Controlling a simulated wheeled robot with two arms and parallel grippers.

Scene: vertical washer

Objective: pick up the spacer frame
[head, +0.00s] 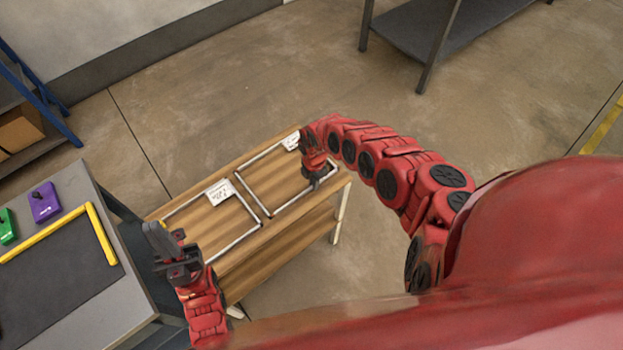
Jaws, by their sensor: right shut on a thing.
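Two thin silver spacer frames lie side by side on a wooden-topped table, each with a white paper label. The right spacer frame (256,194) is nearer my right gripper, and the left spacer frame (238,241) is nearer my left gripper. My right gripper (318,180) is shut on the right spacer frame at its right-hand side. The gripper hides part of that side.
The wooden table (232,272) has a lower shelf. A grey bench (77,184) at left carries a dark mat with yellow edging, a purple block (44,203) and a green block (8,228). A dark shelf unit (425,35) stands at the back. Floor beyond the table is clear.

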